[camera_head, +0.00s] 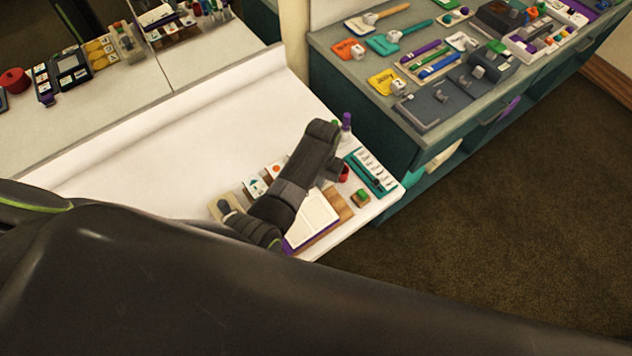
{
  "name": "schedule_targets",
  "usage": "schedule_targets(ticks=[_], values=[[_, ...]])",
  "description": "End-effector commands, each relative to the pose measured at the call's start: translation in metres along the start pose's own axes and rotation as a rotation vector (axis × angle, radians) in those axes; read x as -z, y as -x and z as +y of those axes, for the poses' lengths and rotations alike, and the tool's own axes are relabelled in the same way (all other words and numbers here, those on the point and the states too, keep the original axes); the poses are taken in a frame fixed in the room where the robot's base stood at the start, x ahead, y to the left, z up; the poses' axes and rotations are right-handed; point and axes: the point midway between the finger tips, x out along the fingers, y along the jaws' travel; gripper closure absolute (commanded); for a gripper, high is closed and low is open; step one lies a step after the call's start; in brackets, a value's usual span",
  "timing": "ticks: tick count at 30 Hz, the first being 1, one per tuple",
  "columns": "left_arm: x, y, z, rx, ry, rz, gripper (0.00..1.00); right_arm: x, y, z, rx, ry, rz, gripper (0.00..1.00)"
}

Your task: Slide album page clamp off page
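A cream page-like panel (314,217) with a purple edge lies on the white table, beside a brown wooden strip (341,207). My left arm crosses over its left side and hides part of it. I cannot make out the page clamp for certain; it may be behind the arm. My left gripper (335,172) points down past the arm's far end, above the table near a red round item (343,174). Its fingers are too small and covered to read. My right gripper is out of view; a large dark arm link of mine fills the foreground.
Small cards (256,186), a teal tray (370,173) and a green-topped wooden block (361,198) stand close around the arm. A purple peg (346,121) is behind. A teal-sided counter (405,135) with many props is at right. The white table's left is clear.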

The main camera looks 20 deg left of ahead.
Motion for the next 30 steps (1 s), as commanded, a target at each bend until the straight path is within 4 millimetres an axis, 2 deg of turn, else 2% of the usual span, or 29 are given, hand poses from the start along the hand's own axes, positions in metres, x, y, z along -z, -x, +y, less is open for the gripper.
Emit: schedule_targets(ticks=[1, 12, 22, 30], values=[[0.016, 0.016, 0.013, -0.029, -0.008, 0.057, 1.00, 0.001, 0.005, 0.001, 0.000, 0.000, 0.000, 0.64], [0.015, 0.042, 0.011, -0.028, -0.007, 0.065, 1.00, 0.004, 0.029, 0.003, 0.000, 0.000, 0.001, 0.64], [0.010, 0.053, 0.007, -0.022, -0.005, 0.054, 1.00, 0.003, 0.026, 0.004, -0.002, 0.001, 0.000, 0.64], [0.009, 0.054, 0.006, -0.019, -0.005, 0.049, 1.00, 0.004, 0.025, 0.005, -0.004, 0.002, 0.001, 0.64]])
